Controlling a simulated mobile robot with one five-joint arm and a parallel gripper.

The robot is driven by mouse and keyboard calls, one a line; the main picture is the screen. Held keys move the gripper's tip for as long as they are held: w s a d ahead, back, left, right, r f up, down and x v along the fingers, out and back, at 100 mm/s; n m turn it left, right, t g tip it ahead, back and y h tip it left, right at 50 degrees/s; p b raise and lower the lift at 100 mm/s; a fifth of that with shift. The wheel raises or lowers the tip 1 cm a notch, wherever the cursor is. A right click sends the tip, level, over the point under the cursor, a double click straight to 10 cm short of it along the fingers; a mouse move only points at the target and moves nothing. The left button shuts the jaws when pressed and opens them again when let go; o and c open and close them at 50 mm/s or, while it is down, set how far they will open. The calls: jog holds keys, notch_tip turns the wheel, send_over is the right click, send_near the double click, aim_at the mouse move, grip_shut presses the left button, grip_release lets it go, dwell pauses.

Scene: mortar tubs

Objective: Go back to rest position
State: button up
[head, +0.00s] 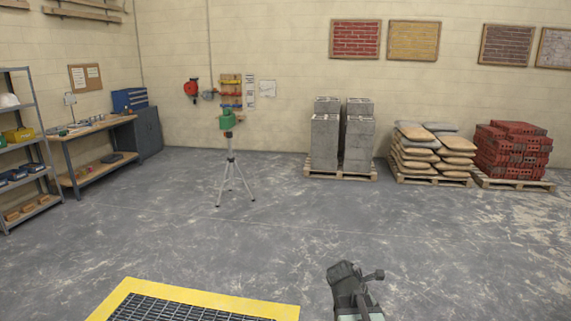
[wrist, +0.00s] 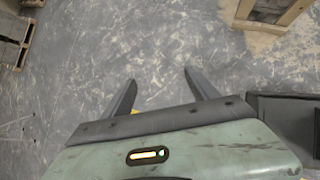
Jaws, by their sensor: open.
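My gripper (wrist: 162,82) is open in the wrist view, with two dark fingers spread apart and only bare grey floor between them. Nothing is held. In the head view a part of my arm rises at the bottom, right of centre, over open floor; the fingertips cannot be made out there. No mortar tub shows in either view.
A yellow-edged floor grate (head: 215,302) lies at the bottom left. A tripod (head: 231,170) with a green instrument stands mid-floor. Pallets of blocks (head: 341,140), sacks (head: 432,155) and bricks (head: 513,152) line the back wall. A workbench (head: 97,128) and shelf (head: 22,150) stand left.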

jog(key=s+a+f+m+g+y, duration=0.1)
jog(key=s+a+f+m+y, duration=0.1)
jog(key=a+m, duration=0.6)
jog(key=s+a+f+m+g+y, duration=0.2)
jog(key=s+a+m, duration=0.5)
jog(key=m, duration=0.5)
jog(key=f+y, duration=0.1)
jog(key=y, duration=0.1)
jog(key=shift+a+g+y, duration=0.3)
jog(key=shift+a, duration=0.1)
